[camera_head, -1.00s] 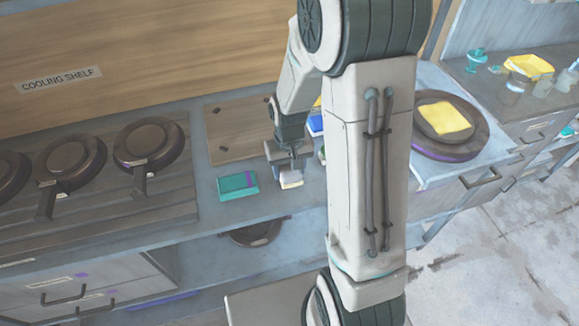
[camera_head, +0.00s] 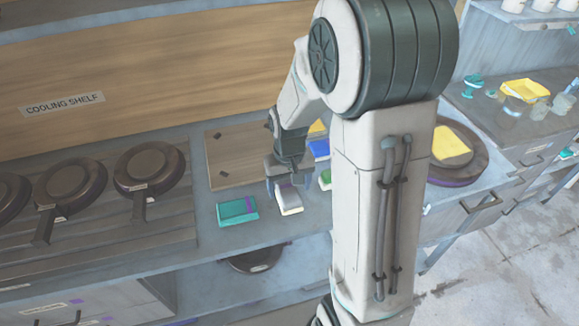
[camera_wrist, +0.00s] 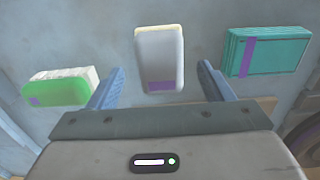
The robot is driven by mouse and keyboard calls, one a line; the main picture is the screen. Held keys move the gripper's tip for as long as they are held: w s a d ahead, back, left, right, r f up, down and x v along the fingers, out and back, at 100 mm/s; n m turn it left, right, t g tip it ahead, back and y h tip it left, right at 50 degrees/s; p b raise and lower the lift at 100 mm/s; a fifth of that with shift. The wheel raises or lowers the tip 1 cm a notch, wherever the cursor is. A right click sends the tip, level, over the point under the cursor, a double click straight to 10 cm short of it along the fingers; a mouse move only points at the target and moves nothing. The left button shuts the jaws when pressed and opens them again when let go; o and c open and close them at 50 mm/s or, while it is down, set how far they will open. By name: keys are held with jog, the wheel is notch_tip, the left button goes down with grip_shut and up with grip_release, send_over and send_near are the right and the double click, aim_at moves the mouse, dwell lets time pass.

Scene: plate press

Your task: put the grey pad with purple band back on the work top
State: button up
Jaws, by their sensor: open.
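The grey pad with a purple band (camera_wrist: 159,58) lies on the work top (camera_head: 215,185), between the teal pad and the green pad. It also shows in the head view (camera_head: 289,201), just below my gripper. My gripper (camera_wrist: 160,80) is open, with its two blue fingers apart and nothing held between them. In the wrist view the pad lies beyond and between the fingertips, apart from both. In the head view my gripper (camera_head: 283,182) hangs above the back end of the pad.
A teal pad with a purple band (camera_head: 237,210) lies left of the grey pad. A green pad (camera_wrist: 57,92) and a blue pad (camera_head: 318,149) lie on its other side. A wooden board (camera_head: 235,158) is behind. Several pans (camera_head: 149,168) stand at left.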

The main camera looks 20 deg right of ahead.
aim_at(289, 194)
notch_tip(289, 194, up, 8)
jog(key=s+r+t, duration=0.1)
jog(key=s+r, duration=0.2)
jog(key=s, duration=0.4)
jog(key=s+r+t, duration=0.2)
jog(key=s+r, duration=0.1)
jog(key=s, duration=0.4)
jog(key=shift+r, duration=0.3)
